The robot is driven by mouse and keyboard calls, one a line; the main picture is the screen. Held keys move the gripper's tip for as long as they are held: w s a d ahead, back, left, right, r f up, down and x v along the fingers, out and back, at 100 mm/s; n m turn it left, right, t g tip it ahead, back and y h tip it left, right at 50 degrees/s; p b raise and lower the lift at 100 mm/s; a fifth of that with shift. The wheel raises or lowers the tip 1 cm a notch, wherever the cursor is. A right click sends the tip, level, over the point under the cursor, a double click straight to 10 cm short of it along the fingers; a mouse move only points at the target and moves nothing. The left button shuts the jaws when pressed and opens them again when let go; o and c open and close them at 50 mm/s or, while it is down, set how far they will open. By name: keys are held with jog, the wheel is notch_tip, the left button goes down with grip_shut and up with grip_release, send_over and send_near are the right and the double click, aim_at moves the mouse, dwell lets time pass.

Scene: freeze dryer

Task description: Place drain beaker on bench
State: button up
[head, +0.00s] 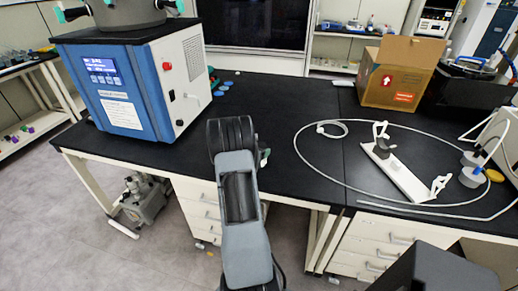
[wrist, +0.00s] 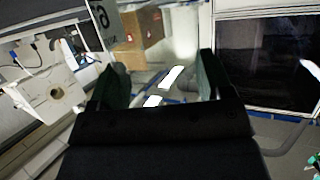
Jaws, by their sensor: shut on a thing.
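My gripper (wrist: 160,82) is shut on a clear, see-through thing, seemingly the drain beaker (wrist: 172,76). In the wrist view it shows between the two dark green fingers, with bright white reflections and a bluish rim line. Its outline is hard to make out. In the head view my arm reaches over the front edge of the black bench (head: 285,125). The arm's dark wrist hides most of the gripper and the beaker there, so I cannot tell whether the beaker touches the bench top.
The blue and white freeze dryer (head: 130,85) stands left on the bench. Several blue caps (head: 222,87) lie beside it. A cardboard box (head: 398,75), a white stand (head: 400,172) and a looped white tube (head: 310,180) are on the right. The bench's middle is clear.

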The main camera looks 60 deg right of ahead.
jog(key=shift+f+b, duration=0.2)
jog(key=shift+b, duration=0.2)
jog(key=o, duration=0.9)
jog(key=shift+o, duration=0.2)
jog(key=shift+r, duration=0.1)
